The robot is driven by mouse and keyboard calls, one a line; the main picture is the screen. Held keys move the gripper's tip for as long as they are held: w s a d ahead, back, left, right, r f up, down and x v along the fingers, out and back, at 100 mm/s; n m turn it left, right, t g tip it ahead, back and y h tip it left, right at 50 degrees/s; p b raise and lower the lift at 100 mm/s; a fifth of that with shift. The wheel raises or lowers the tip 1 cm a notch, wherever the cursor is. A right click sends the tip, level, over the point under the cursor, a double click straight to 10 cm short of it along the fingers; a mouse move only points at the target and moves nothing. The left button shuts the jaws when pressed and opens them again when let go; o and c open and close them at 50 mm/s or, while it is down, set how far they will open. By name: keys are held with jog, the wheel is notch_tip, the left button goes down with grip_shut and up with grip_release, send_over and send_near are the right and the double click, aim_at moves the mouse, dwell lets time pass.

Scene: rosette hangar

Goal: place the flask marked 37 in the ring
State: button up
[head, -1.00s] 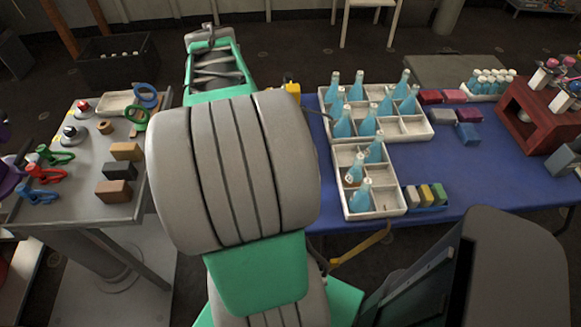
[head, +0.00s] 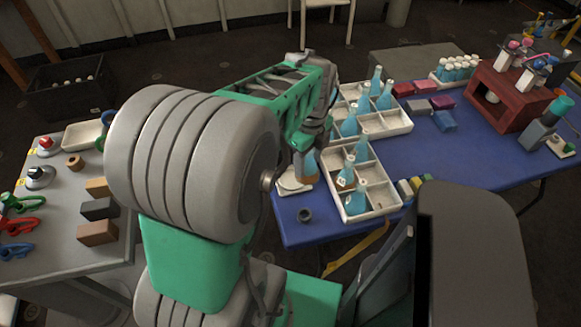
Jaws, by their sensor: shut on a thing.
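My gripper (head: 308,150) points down over the left end of the blue table, right of my arm's big grey joint. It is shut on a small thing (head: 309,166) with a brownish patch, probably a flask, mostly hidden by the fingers. No number is readable on it. A dark grey ring (head: 305,215) lies on the blue table's near left corner, below and apart from the gripper.
A white dish (head: 290,186) lies close under the gripper. The blue table (head: 425,160) also carries coloured blocks (head: 444,121) and a red rack (head: 505,97). A grey table (head: 50,205) at left holds clamps, blocks and a brown ring (head: 75,162).

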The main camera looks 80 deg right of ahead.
jog(key=w+d+f, duration=0.1)
jog(key=f, duration=0.1)
jog(key=w+d+f, duration=0.1)
jog(key=w, duration=0.1)
jog(key=w+d+f, duration=0.1)
jog(key=d+f, duration=0.1)
jog(key=shift+w+f, duration=0.25)
jog(key=shift+f, duration=0.1)
jog(key=f, duration=0.3)
jog(key=shift+w+d+f, duration=0.3)
jog(key=shift+w+f, duration=0.05)
jog(key=shift+w, duration=0.05)
jog(key=shift+f, duration=0.35)
jog(key=o, duration=1.1)
